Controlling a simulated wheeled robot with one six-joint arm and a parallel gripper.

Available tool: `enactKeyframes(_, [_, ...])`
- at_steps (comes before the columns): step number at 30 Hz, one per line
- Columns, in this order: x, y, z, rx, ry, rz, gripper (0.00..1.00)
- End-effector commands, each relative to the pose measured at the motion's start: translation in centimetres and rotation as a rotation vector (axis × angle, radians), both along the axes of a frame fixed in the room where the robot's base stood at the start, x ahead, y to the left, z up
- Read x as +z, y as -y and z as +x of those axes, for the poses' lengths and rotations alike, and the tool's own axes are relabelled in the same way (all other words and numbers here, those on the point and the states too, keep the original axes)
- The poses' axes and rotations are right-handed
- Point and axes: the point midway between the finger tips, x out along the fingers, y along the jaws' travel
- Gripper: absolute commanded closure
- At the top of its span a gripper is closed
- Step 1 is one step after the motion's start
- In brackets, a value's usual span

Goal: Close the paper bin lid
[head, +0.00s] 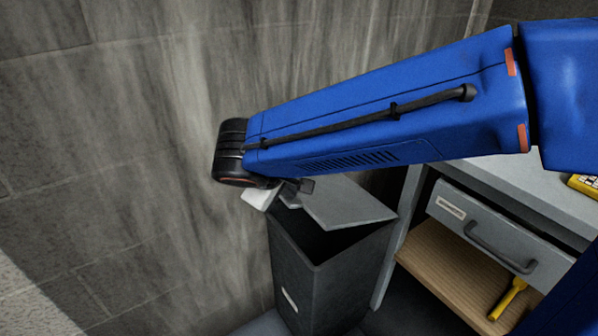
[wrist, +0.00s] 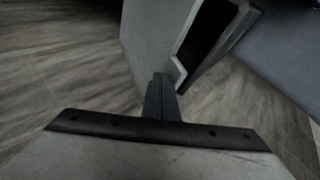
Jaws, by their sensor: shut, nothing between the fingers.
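The paper bin (head: 325,290) is a tall dark grey box standing on the floor by the wall, with a small pale label on its front. Its light grey lid (head: 347,205) is partly raised and tilted, and the dark opening shows beneath its front edge. My gripper (head: 304,186) is at the lid's upper left edge, mostly hidden by my blue arm. In the wrist view my gripper (wrist: 161,78) has its dark fingers together and empty, beside a grey panel and a dark opening. I cannot tell whether the fingers touch the lid.
A grey desk with a handled drawer (head: 485,230) stands close to the bin's right. A yellow-handled tool (head: 508,299) lies on the wooden shelf (head: 440,270) below. A stained grey wall (head: 120,150) rises behind and left of the bin.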

Motion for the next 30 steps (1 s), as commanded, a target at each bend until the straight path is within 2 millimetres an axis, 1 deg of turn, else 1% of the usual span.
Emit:
enactKeyframes(1, [-1.0, -0.5, -0.3, 0.005, 0.011, -0.026, 1.0])
enactKeyframes(3, [-2.2, -0.9, -0.7, 0.005, 0.033, -0.056, 1.0])
enactKeyframes(15, [-8.7, -2.7, -2.0, 0.003, 0.156, -0.222, 1.0])
enactKeyframes(21, [-11.2, -3.1, -2.3, 0.002, 0.201, -0.282, 1.0])
enactKeyframes(24, [-12.2, -3.2, -2.3, 0.0, 0.218, -0.306, 1.0])
enactKeyframes(30, [-13.4, -3.3, -2.4, -0.001, 0.241, -0.334, 1.0])
